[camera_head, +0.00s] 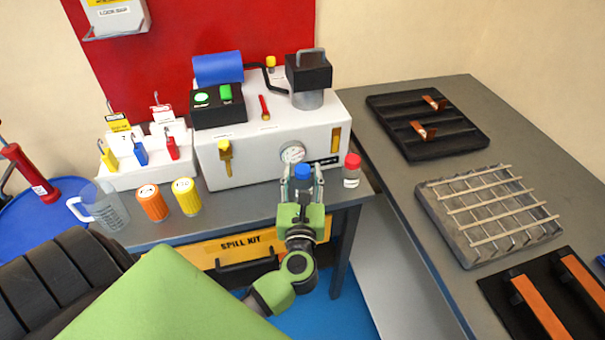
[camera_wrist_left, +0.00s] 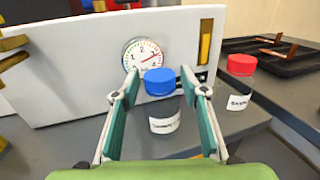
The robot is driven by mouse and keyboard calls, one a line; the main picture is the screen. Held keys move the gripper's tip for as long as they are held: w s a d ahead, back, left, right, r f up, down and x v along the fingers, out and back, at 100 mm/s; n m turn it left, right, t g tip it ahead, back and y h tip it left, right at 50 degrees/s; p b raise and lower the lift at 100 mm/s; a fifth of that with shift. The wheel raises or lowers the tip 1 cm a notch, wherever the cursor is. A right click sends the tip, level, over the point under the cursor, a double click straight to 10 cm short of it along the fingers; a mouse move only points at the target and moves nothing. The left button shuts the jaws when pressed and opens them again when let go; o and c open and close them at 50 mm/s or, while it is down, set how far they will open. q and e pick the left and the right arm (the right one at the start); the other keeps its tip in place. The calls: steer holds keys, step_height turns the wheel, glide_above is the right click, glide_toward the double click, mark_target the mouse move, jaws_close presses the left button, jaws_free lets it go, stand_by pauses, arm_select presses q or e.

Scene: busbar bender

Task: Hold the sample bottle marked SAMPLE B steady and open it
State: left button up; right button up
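A sample bottle with a blue cap (camera_head: 302,172) stands upright near the front edge of the grey bench, before the white machine. It also shows in the left wrist view (camera_wrist_left: 164,122), with a white label too foreshortened to read. My left gripper (camera_head: 302,184) is open, its fingers on either side of this bottle with a gap on each side. A second bottle with a red cap (camera_head: 352,171) stands just to the right, outside the fingers, also in the left wrist view (camera_wrist_left: 238,88). I cannot tell which is SAMPLE B. My right gripper is not in view.
The white machine (camera_head: 250,160) with a dial (camera_head: 292,152) stands close behind the bottles. A jug (camera_head: 104,208), an orange jar (camera_head: 152,203) and a yellow jar (camera_head: 187,197) are on the left. A second table with trays (camera_head: 497,222) is on the right.

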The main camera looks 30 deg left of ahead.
arm_select(q)
steer(key=shift+r, duration=0.1)
steer(key=shift+r, duration=0.15)
steer(key=b+v, duration=0.2)
steer(key=v, duration=1)
